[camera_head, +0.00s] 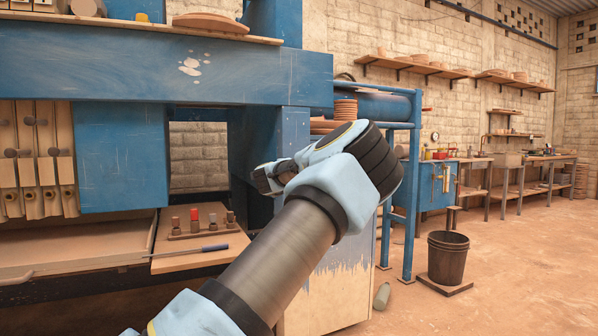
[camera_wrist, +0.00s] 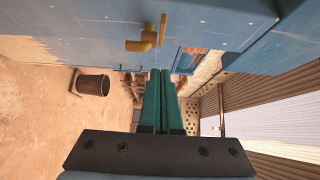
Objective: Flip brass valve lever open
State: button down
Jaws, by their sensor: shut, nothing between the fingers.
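A brass valve (camera_wrist: 147,41) shows at the upper middle of the wrist view, fixed to a blue painted panel (camera_wrist: 80,35). Its body juts to the left, and a short bar-shaped lever (camera_wrist: 163,29) runs up and down at its right end. My gripper (camera_wrist: 160,73) is shut, its two green fingers side by side with nothing between them. In the wrist view the fingertips lie just below the valve, with no visible contact; the depth gap is unclear. In the head view my arm and wrist hide the gripper's fingertips, and I cannot make out this valve there.
The blue press frame (camera_head: 160,70) stands at left in the head view. A wooden shelf holds a screwdriver (camera_head: 190,250) and small pegs. A dark bucket (camera_head: 447,255) stands on the floor at right. The right-hand floor is mostly clear.

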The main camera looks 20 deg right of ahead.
jog(key=s+a, duration=0.3)
jog(key=a, duration=0.1)
jog(key=shift+s+a, duration=0.35)
jog(key=shift+a, duration=0.05)
